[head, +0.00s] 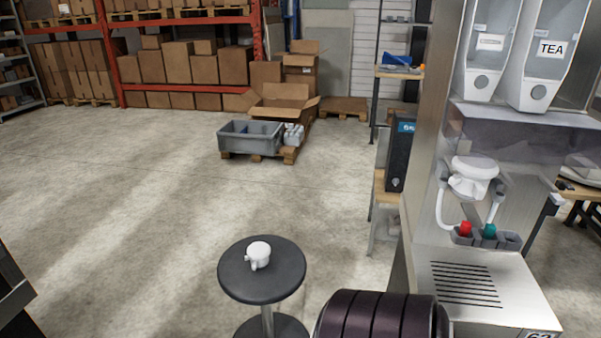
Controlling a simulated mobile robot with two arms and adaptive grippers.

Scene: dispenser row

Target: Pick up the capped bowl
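A small white bowl (259,252) with a closed, lid-like top and a short spout at its lower left stands on a round dark table (236,281). It looks like the capped bowl, but it is too small to make out the cap clearly. A similar larger-looking white bowl (473,176) is mounted on the front of the steel dispenser (425,165), with white tubes beside it. Neither of my grippers shows in the head view, and nothing touches the bowl on the table.
The dispenser has a tea hopper (545,50), a red cap (465,229), a green cap (489,231) and a slotted drip tray (520,290). A grey crate (250,138) sits on a pallet farther back. The floor left of the round table is clear.

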